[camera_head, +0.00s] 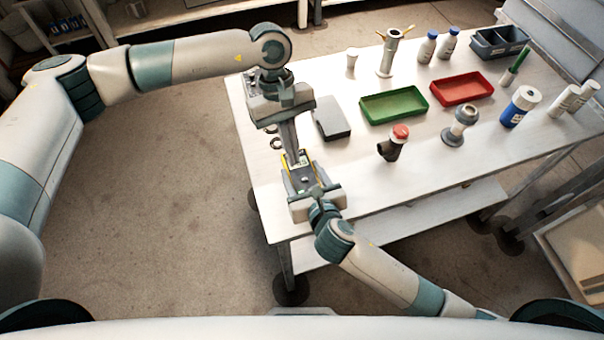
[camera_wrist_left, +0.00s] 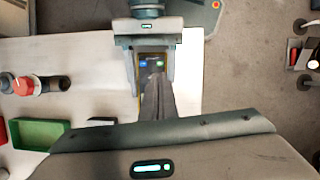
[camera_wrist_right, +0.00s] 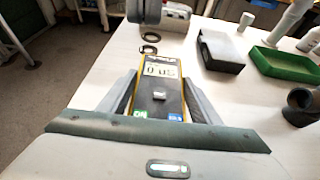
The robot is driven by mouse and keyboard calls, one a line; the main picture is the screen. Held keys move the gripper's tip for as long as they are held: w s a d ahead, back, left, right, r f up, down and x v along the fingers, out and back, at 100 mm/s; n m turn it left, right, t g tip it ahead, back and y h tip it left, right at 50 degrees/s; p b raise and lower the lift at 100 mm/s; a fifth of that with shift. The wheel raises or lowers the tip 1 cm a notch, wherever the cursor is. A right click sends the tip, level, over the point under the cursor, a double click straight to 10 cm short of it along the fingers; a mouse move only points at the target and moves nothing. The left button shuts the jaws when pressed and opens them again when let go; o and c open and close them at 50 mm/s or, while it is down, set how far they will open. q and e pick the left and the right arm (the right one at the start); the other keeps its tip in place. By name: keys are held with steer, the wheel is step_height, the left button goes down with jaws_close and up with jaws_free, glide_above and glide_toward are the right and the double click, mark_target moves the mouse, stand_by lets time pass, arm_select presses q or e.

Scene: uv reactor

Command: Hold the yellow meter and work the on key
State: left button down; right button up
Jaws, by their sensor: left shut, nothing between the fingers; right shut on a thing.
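The yellow meter (camera_wrist_right: 160,72) has a pale display with dark digits. A green key (camera_wrist_right: 140,113) and a blue key (camera_wrist_right: 175,117) sit at its near end. My right gripper (camera_head: 306,186) is shut on the meter, with a finger along each side in the right wrist view. My left gripper (camera_head: 292,150) points down over the meter, shut and empty.
A dark grey box (camera_head: 332,118) lies right of the meter, with a green tray (camera_head: 394,118) and a red tray (camera_head: 462,104) beyond. A red-capped dark fitting (camera_head: 393,144) stands further right. Dark rings (camera_wrist_right: 150,37) lie past the meter. The table's front right is clear.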

arm_select(q)
steer(key=shift+s+d, duration=0.1)
steer(key=s+d+n+h, duration=0.4)
steer(key=d+n, duration=0.1)
steer(key=n, duration=0.5)
steer(key=a+n+t+h, duration=0.1)
steer(key=n, duration=0.3)
steer(key=a+r+n+t+h, duration=0.1)
steer(key=a+n, duration=0.1)
steer(key=n, duration=0.2)
steer(key=a+r+n+t+h, duration=0.1)
steer(key=n, duration=0.2)
steer(key=shift+w+a+n+t, duration=0.2)
steer(key=shift+a+n+t, duration=0.1)
steer(key=shift+a+n, duration=0.1)
steer(key=shift+d+f, duration=0.1)
steer(key=shift+f, duration=0.1)
steer(key=shift+f, duration=4.3)
